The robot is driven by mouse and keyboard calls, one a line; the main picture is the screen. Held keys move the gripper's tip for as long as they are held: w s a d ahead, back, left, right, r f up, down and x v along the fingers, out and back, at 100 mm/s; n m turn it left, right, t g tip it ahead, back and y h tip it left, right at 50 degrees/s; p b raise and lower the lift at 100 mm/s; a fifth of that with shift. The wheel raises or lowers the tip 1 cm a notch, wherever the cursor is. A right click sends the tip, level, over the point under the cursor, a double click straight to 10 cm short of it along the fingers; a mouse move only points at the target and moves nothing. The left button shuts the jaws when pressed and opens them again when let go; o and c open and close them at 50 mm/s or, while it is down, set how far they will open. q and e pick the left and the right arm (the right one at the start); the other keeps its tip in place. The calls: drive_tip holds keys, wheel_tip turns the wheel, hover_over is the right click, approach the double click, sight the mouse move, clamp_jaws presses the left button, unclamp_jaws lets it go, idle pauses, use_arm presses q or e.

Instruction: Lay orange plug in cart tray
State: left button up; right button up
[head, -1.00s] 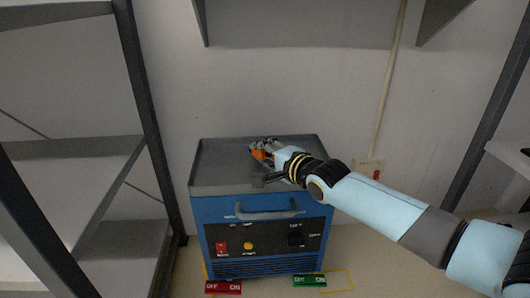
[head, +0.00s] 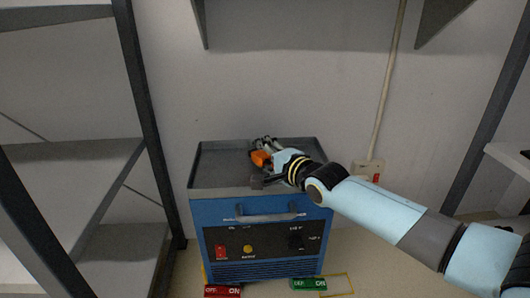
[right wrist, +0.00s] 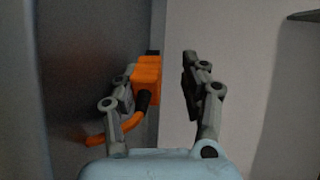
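The orange plug (head: 260,158) is at the cart tray (head: 222,165), the grey recessed top of the blue cart, right of its middle. In the right wrist view the plug (right wrist: 147,82) with its orange cord is close to the left finger, and a gap parts it from the right finger. My right gripper (head: 262,164) is over the tray with its fingers apart around the plug; it also shows in the right wrist view (right wrist: 171,75). I cannot tell whether the plug touches the left finger or rests fully on the tray. My left gripper is not in view.
The cart's front has a grey handle (head: 267,212) and a dark control panel (head: 265,245). A dark-framed shelf (head: 75,160) stands at the left. A wall socket (head: 369,172) is right of the cart. The tray's left part is clear.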

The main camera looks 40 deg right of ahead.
sight(262, 155)
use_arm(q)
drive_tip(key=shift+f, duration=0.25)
use_arm(e)
drive_tip(key=shift+g, duration=0.4)
drive_tip(key=f, duration=0.1)
drive_tip(key=s+f, duration=0.1)
drive_tip(key=f, duration=0.2)
drive_tip(key=shift+s+d, duration=0.15)
drive_tip(key=shift+s, duration=0.1)
drive_tip(key=r, duration=0.1)
drive_tip(key=w+r, duration=0.1)
drive_tip(key=r, duration=0.2)
drive_tip(key=shift+w+a+r, duration=0.2)
drive_tip(key=shift+w+a, duration=0.05)
drive_tip(key=shift+t, duration=0.4)
wheel_tip(262, 155, up, 9)
drive_tip(key=shift+f, duration=0.1)
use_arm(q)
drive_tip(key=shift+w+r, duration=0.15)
use_arm(e)
drive_tip(key=shift+d+r, duration=0.1)
drive_tip(key=shift+r, duration=0.3)
